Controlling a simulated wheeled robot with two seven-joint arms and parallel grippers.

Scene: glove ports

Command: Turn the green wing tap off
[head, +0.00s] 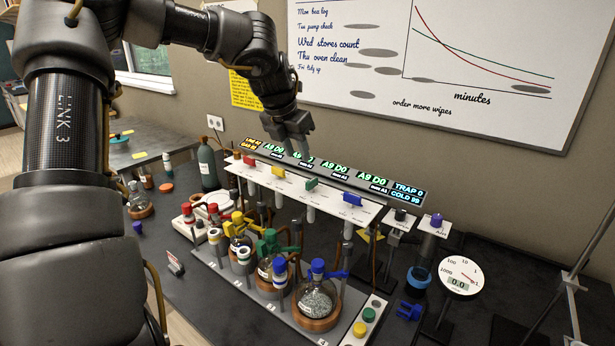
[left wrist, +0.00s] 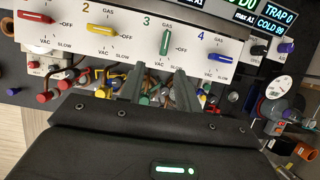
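The green wing tap (head: 311,184) is the third tap on the white sloped panel (head: 262,182). In the left wrist view the green wing (left wrist: 166,41) stands upright, in line with the GAS mark above it, with OFF to its right. My left gripper (head: 290,135) hangs above the panel in the head view. In the left wrist view its two fingers (left wrist: 160,86) are apart with nothing between them, and the green tap shows beyond the fingertips without contact. My right gripper is in neither view.
The red (left wrist: 37,17), yellow (left wrist: 101,28) and blue (left wrist: 220,57) taps lie crosswise on the same panel. A display strip (head: 335,169) runs behind them. Several stoppered flasks, including one with a blue stopper (head: 316,300), stand below in front. A gauge (head: 459,278) stands at right.

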